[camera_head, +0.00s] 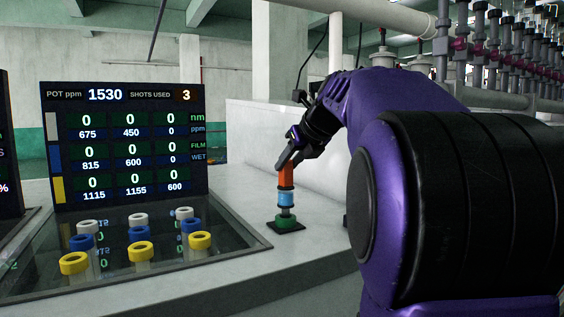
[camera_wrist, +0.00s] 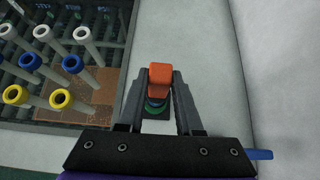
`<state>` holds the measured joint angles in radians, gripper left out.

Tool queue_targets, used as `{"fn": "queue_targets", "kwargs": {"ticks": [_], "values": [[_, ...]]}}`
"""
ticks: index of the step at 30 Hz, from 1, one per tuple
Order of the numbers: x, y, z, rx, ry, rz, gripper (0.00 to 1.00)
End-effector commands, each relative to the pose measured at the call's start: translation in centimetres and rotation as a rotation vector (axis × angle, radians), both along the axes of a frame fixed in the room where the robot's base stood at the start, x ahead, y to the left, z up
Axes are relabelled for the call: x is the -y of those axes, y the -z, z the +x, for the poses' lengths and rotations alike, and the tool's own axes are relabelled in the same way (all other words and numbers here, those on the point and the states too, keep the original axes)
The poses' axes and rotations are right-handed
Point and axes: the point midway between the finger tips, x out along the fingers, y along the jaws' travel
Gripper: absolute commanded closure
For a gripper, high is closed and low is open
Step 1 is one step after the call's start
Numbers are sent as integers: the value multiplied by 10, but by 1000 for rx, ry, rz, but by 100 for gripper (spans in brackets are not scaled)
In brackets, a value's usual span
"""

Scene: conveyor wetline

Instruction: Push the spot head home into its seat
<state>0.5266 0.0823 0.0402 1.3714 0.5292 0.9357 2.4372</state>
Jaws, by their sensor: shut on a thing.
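The spot head seems to be the upright tool with an orange upper part (camera_head: 286,176) and a light blue band (camera_head: 286,199). It stands over a green seat (camera_head: 286,221) on a dark square base at the counter's right side. My gripper (camera_head: 287,163) is shut on the orange part from above. In the wrist view, the orange top (camera_wrist: 160,70) sits between the two fingers of my gripper (camera_wrist: 160,72), with the green seat (camera_wrist: 156,114) partly hidden below it. I cannot tell whether the head is fully down in the seat.
A recessed glass-topped tray (camera_head: 150,272) with white, blue and yellow ringed tubes lies to the left. A display panel (camera_head: 125,145) stands behind it, reading 1530 ppm and 3 shots used. A pale wall (camera_head: 300,135) runs behind the seat. Clear counter (camera_head: 235,190) lies between tray and seat.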

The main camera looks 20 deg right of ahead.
Motion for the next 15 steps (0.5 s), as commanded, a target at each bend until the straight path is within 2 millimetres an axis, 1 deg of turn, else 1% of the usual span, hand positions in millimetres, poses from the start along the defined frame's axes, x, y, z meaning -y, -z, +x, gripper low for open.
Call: {"fn": "queue_targets", "kwargs": {"ticks": [15], "values": [[0, 12, 0, 1, 0, 0, 100]]}}
